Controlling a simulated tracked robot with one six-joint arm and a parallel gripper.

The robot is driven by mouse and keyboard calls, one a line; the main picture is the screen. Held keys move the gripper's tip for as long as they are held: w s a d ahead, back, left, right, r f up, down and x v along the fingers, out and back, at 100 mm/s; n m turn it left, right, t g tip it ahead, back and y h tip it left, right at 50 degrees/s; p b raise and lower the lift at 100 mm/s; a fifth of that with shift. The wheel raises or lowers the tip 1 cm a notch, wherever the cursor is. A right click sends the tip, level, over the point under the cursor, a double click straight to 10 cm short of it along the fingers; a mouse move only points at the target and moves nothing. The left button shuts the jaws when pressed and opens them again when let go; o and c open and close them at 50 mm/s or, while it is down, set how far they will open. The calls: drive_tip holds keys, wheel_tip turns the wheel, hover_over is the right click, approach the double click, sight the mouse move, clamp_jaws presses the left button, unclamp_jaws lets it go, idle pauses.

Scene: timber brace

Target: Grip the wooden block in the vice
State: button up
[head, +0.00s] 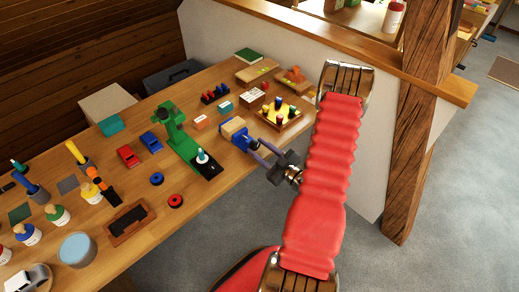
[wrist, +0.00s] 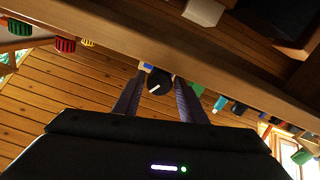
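The wooden block (head: 233,127) is a pale piece sitting in the jaws of the small blue vice (head: 240,141) near the table's right edge. My gripper (head: 262,151) reaches in from the right, its two fingers apart, with the tips close to the vice's front. In the wrist view my gripper's fingers (wrist: 159,90) stand on either side of a round black knob (wrist: 159,82) with a white mark; I see a small gap beside it. A bit of blue vice (wrist: 147,66) shows behind the knob.
A green drill-press-like stand (head: 176,133) stands left of the vice. A wooden tray with coloured pegs (head: 280,112) lies just right of it. Red and blue toy cars, jars and a dark-bottomed box (head: 129,220) fill the table's left. A timber post (head: 415,130) rises at right.

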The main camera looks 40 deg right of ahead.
drive_tip(key=c, duration=0.7)
drive_tip(key=shift+m, duration=0.3)
drive_tip(key=shift+m, duration=2)
drive_tip(key=o, duration=1)
drive_tip(key=shift+o, duration=0.2)
drive_tip(key=s, duration=1.3)
drive_tip(key=shift+s+d, duration=0.15)
drive_tip(key=shift+s, duration=0.25)
